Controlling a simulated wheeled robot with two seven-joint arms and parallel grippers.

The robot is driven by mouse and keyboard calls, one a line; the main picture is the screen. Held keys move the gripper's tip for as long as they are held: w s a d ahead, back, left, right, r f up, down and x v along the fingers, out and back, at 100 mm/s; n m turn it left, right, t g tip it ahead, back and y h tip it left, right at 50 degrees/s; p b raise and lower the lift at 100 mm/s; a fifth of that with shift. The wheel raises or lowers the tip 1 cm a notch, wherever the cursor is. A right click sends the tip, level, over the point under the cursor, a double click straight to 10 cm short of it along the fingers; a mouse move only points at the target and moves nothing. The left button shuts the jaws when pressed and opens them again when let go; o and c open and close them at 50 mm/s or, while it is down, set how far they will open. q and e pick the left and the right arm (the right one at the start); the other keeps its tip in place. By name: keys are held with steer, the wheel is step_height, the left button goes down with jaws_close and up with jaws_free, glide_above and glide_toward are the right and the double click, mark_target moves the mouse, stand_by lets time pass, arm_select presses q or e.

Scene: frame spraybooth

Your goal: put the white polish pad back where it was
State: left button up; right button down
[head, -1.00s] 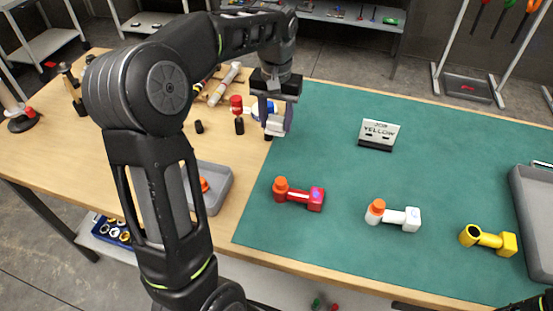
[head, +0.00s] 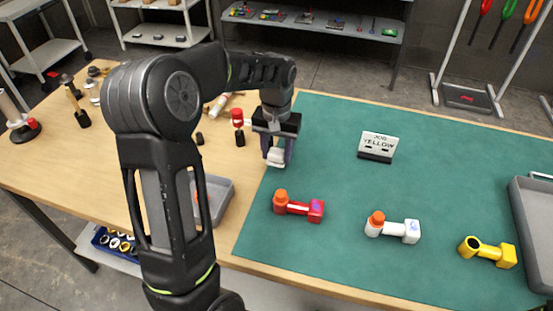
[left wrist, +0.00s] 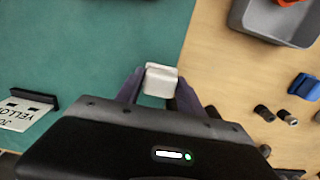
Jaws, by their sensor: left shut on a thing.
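My left gripper (head: 276,154) is shut on the white polish pad (head: 275,158). It hangs over the left edge of the green mat (head: 330,180), behind the red part. In the left wrist view the white pad (left wrist: 161,80) sits between the fingertips, above the mat near its border with the bare wood. I cannot tell exactly how high above the surface the pad is. My right gripper is out of view.
On the mat are a red part (head: 299,207), a white part (head: 392,227), a yellow part (head: 488,252) and a "JOB YELLOW" sign (head: 378,148). A grey tray (head: 215,208) lies left of the mat. A red-topped item (head: 238,123) stands near the gripper. A blue block (left wrist: 305,87) lies on the wood.

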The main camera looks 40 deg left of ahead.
mark_target(277, 160)
arm_select(q)
steer(key=shift+f, duration=1.55)
steer(key=shift+f, duration=0.15)
steer(key=o, duration=1.2)
step_height(277, 160, up, 12)
steer(key=shift+r, duration=0.2)
